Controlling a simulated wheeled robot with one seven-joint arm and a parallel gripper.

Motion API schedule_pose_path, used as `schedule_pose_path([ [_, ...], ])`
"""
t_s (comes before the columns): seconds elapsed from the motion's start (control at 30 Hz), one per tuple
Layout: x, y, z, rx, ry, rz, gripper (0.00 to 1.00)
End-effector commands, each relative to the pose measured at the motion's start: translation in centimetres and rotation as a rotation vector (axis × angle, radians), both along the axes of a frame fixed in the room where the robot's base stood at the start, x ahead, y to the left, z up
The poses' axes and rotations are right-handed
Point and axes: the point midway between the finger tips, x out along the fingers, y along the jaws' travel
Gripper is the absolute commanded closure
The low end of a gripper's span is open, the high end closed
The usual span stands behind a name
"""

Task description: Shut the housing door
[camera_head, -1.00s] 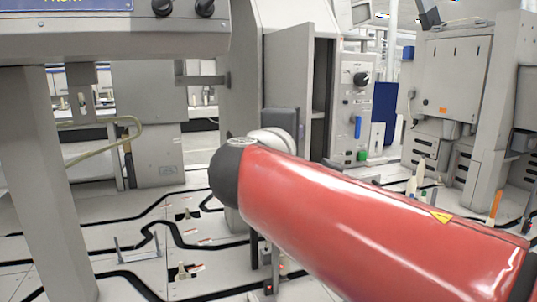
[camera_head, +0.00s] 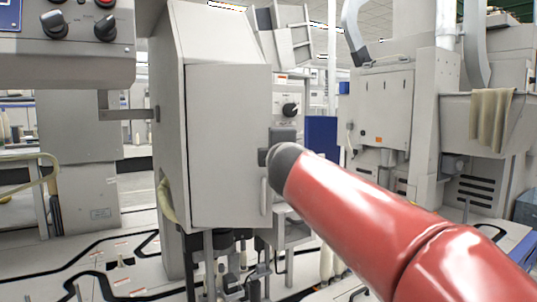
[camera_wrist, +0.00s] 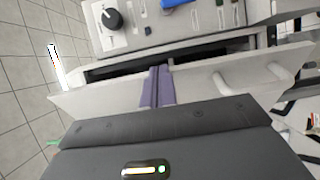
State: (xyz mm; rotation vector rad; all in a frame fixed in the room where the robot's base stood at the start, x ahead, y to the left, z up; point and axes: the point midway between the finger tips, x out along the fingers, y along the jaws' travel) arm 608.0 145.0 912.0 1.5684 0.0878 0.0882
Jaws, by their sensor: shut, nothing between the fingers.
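The housing door (camera_head: 228,150) is a tall light-grey panel on the grey housing (camera_head: 208,35), with a pale upright handle (camera_head: 264,197) near its right edge. In the head view it covers the housing's front. In the wrist view the door (camera_wrist: 215,80) is a pale strip with its handle (camera_wrist: 265,77) at the right, and a dark gap shows beyond it, so it looks slightly ajar. My gripper (camera_wrist: 157,84) is shut and empty, its purple fingers across the door at the edge; contact is unclear. In the head view the fingers are hidden.
A control panel with a black knob (camera_head: 291,110) stands just right of the housing; its knob (camera_wrist: 112,19) and a blue handle (camera_wrist: 177,3) show in the wrist view. A grey machine (camera_head: 383,105) stands farther right. Cables and small parts lie on the floor panels.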

Motion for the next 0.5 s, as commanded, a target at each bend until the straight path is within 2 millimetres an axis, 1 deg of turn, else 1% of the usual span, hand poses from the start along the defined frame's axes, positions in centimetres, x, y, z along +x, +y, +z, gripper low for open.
schedule_pose_path([
  [0.03,1.1,-0.2,0.1,0.000,0.002,-0.003,1.00],
  [0.2,4.0,-0.3,0.1,0.000,0.002,-0.002,1.00],
  [0.3,5.4,-0.1,0.0,0.000,0.002,-0.001,1.00],
  [0.5,7.6,0.2,0.0,0.001,0.001,0.000,1.00],
])
